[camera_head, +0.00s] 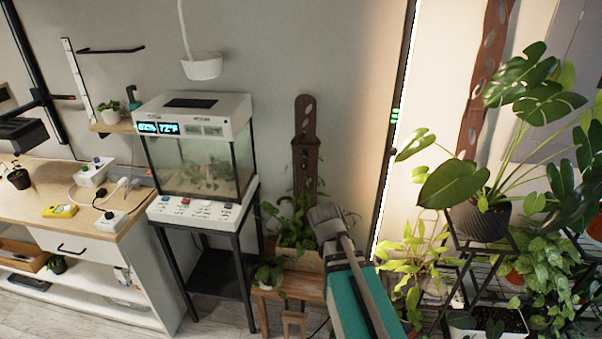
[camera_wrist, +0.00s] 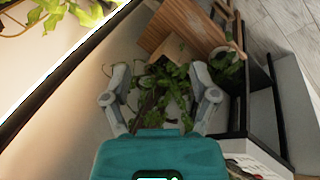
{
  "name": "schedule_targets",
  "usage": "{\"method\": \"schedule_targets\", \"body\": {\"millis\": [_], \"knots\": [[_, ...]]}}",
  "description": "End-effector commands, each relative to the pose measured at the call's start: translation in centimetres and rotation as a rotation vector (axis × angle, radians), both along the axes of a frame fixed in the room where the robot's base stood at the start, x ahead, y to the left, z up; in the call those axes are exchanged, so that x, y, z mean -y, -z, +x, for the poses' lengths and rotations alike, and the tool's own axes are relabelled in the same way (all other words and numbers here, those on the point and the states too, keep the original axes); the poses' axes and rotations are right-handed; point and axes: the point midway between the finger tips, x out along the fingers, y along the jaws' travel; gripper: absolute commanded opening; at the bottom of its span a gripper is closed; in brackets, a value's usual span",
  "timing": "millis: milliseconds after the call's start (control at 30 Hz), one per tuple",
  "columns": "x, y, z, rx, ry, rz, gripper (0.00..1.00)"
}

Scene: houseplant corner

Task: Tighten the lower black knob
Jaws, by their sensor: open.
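I cannot make out the lower black knob for certain in either view. A small dark bump shows on the tall black-edged light bar (camera_head: 402,75), below its green lights, but it is too small to tell what it is. My gripper (camera_wrist: 160,85) is open and empty in the wrist view, its two grey fingers spread wide. A leafy potted plant (camera_wrist: 172,78) lies beyond and between the fingers, apart from them. In the head view my grey and teal gripper (camera_head: 328,222) is in front of the wooden plant bench (camera_head: 272,291), left of the light bar.
A glass terrarium (camera_head: 205,160) stands on a black-legged stand left of my gripper. A desk (camera_head: 60,200) with sockets is farther left. Dense plants on a black rack (camera_head: 455,262) crowd the right. A brown wooden trellis (camera_head: 305,150) rises behind the bench.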

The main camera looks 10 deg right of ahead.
Motion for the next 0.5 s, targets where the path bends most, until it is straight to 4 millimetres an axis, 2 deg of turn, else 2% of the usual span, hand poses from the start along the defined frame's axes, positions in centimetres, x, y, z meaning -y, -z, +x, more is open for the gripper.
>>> {"method": "schedule_targets", "body": {"millis": [33,67,267,500], "knots": [[0.4,0.8,1.8,0.021,-0.069,-0.069,0.76],[0.7,0.9,2.7,0.034,-0.114,-0.117,0.76],[1.7,0.2,8.9,0.086,-0.435,-0.459,0.76],[0.4,-1.8,15.9,0.064,-0.818,-0.913,0.76]]}}
